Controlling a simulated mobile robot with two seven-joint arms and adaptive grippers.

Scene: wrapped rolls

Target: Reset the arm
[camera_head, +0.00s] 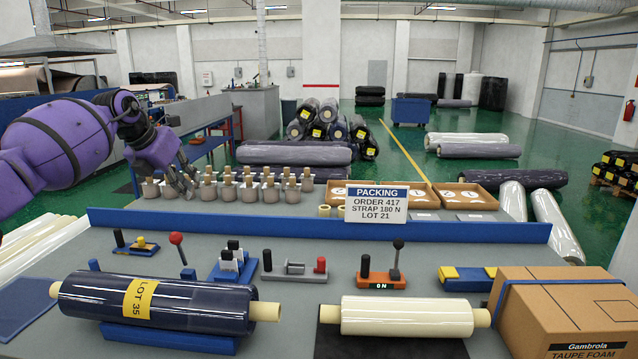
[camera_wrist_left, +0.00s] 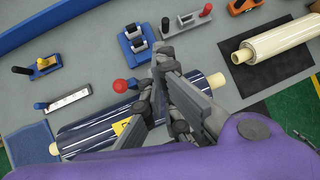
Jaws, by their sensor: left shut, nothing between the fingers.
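My left arm is purple and comes in from the left in the head view. Its gripper (camera_head: 180,185) is shut and empty, held up in the air in front of the rows of small rolls with wooden pegs. In the left wrist view the gripper (camera_wrist_left: 160,62) has its dark fingers together, with nothing between them, above the bench and the dark blue wrapped roll (camera_wrist_left: 95,130). That roll also shows in the head view (camera_head: 200,303), lying on a blue cradle with a yellow LOT 35 label. My right gripper is in neither view.
A cream roll (camera_head: 405,316) lies on a black mat, beside a strapped cardboard box (camera_head: 570,310). Small levers and fixtures, including a red-knobbed lever (camera_head: 177,240) and an orange switch (camera_head: 382,280), line the bench. A blue rail (camera_head: 310,225) and a PACKING sign (camera_head: 377,204) stand behind.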

